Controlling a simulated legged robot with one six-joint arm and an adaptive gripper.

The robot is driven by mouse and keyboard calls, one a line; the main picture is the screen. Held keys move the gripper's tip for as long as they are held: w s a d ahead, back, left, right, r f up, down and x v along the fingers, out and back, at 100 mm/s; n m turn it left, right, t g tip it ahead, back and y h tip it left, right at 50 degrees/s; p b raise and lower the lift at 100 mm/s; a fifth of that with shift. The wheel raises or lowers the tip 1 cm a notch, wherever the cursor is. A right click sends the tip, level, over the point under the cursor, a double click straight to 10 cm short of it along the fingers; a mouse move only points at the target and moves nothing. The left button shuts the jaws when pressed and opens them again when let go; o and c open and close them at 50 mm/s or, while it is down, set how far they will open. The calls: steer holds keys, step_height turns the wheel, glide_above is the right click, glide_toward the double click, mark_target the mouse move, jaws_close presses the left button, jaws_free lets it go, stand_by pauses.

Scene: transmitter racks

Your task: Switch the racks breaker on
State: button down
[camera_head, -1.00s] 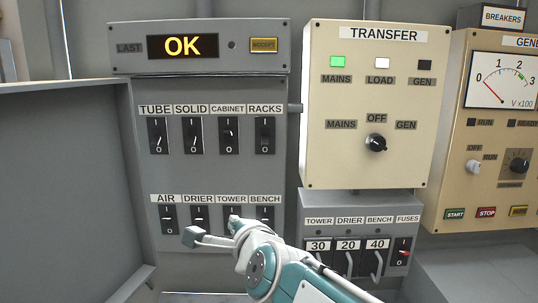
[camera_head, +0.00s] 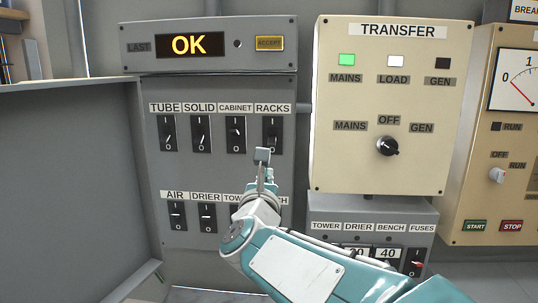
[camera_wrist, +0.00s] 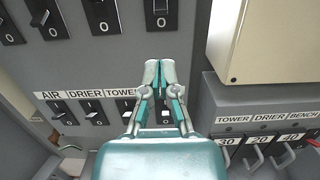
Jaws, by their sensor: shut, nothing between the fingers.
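The RACKS breaker (camera_head: 272,134) is a black rocker switch at the right end of the upper row on the grey breaker panel (camera_head: 215,172). Its I and 0 marks show, but I cannot tell its lever position for sure. In the wrist view, the lower part of a breaker (camera_wrist: 161,14) shows at the top edge, straight beyond the fingers. My gripper (camera_head: 262,155) is shut and empty, its tips pointing up just below the RACKS breaker in the head view. The wrist view shows the closed fingers (camera_wrist: 160,68); I see no clear contact.
The CABINET breaker (camera_head: 236,134) is just left. The lower row holds AIR (camera_head: 177,215), DRIER and others, partly hidden by my arm. The cream TRANSFER box (camera_head: 390,105) stands at right, with the fuse box (camera_head: 415,220) below it. A display (camera_head: 188,45) above reads OK.

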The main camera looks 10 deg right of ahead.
mark_target(272, 148)
steer(key=x, duration=1)
steer(key=shift+f, duration=0.1)
